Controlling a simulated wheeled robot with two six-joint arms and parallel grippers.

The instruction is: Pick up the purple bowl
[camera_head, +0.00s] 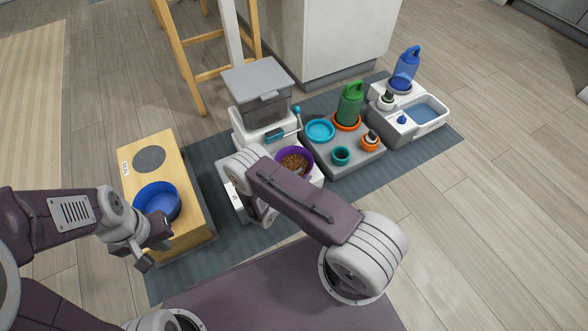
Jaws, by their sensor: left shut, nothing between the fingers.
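The purple bowl (306,152) holds brown kibble and sits on the grey and white feeder in the middle of the mat. My right arm crosses in front of it and hides its lower front side. The gripper of that arm is hidden behind the arm, so I cannot see its fingers or whether it touches the bowl. My left gripper (151,245) is shut and empty, at the front of the wooden stand, beside a blue bowl and well to the left of the purple bowl.
The blue bowl (154,188) sits on the wooden stand (186,205). A grey-lidded food container (258,88) stands behind the purple bowl. A grey tray (340,168) with cups and a green bottle, and a water basin (428,112), are to the right.

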